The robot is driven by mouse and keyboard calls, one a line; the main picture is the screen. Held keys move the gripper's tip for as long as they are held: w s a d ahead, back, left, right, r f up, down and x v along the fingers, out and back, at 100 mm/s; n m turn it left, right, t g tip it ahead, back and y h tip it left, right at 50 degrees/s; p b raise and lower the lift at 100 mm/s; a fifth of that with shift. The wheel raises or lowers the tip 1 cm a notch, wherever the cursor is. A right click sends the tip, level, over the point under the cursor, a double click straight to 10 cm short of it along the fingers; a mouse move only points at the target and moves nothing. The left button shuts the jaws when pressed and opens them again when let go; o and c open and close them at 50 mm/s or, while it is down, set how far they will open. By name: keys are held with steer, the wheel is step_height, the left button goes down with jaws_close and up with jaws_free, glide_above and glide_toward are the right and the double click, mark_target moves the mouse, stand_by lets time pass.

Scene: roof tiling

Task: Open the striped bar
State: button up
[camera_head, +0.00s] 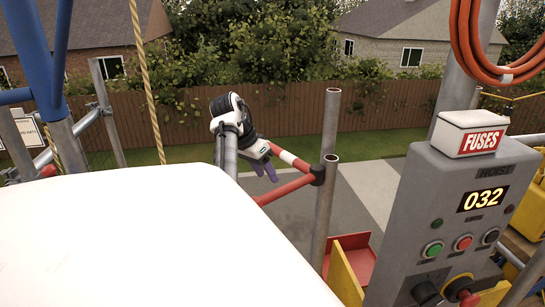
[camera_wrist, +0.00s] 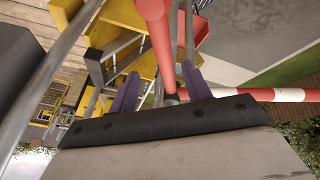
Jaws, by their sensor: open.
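The striped bar (camera_head: 293,160) is red and white. In the head view one length slopes from behind my gripper (camera_head: 265,171) to a dark collar on a grey post, and a red length (camera_head: 285,189) runs from that collar down to the left. My gripper is open, its purple fingers pointing down near the bar. In the wrist view a red length (camera_wrist: 158,45) passes between the fingers of my gripper (camera_wrist: 161,78), apparently not clamped. A red and white length (camera_wrist: 275,95) extends right. Whether the fingers touch the bar is unclear.
Grey upright posts (camera_head: 327,190) stand right of the bar. A grey hoist control box (camera_head: 450,210) with a fuse box (camera_head: 474,134) on top is at the right. A rope (camera_head: 149,80) hangs at the left. A red tray (camera_head: 351,258) sits below the posts.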

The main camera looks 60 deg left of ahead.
steer(key=v, duration=0.6)
steer(key=shift+r, duration=0.1)
stand_by(0.4)
